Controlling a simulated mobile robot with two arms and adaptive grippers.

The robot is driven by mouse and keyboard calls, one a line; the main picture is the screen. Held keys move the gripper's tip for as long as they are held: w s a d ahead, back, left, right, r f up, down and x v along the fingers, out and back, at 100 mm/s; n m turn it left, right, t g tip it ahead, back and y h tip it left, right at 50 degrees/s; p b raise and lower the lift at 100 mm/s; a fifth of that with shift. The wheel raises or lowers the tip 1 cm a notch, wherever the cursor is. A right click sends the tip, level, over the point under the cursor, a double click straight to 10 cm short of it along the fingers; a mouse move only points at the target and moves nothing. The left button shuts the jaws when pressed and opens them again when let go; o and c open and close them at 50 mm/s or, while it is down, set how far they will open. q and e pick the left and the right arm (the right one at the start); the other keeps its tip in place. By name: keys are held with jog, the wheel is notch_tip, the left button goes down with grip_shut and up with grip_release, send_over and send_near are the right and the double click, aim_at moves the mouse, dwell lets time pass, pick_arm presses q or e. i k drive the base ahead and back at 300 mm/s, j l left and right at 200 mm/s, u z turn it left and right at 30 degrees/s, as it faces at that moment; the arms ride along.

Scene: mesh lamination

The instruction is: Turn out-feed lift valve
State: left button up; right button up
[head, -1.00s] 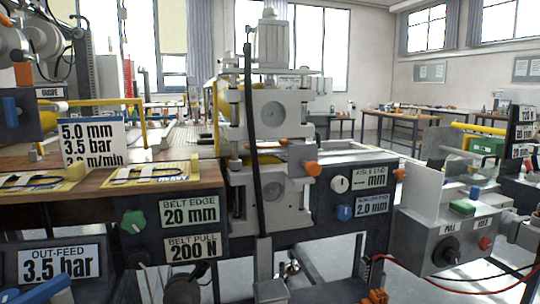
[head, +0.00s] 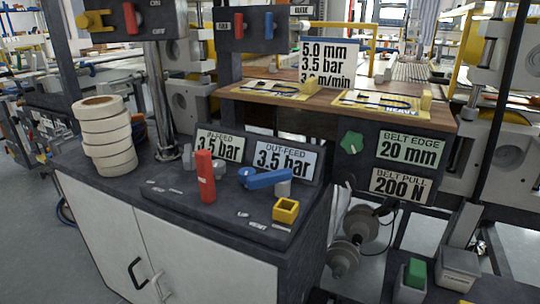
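A blue lever (head: 268,179) lies roughly level on the dark cabinet top, in front of the display (head: 284,159) that reads OUT-FEED 3.5 bar. A grey cylindrical part stands at the lever's right end. A red lever (head: 206,178) stands upright to its left, in front of another display (head: 219,148) that also reads 3.5 bar; its heading is partly blocked. Neither of my grippers shows in the head view.
A stack of cream tape rolls (head: 104,136) stands on the cabinet's left side. A yellow square holder (head: 285,210) sits at the panel's front right. A wooden shelf (head: 300,93) with cards is behind. A green knob (head: 351,143) is at the right. Floor at lower left is clear.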

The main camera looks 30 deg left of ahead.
aim_at(281, 178)
jog(key=u, duration=1)
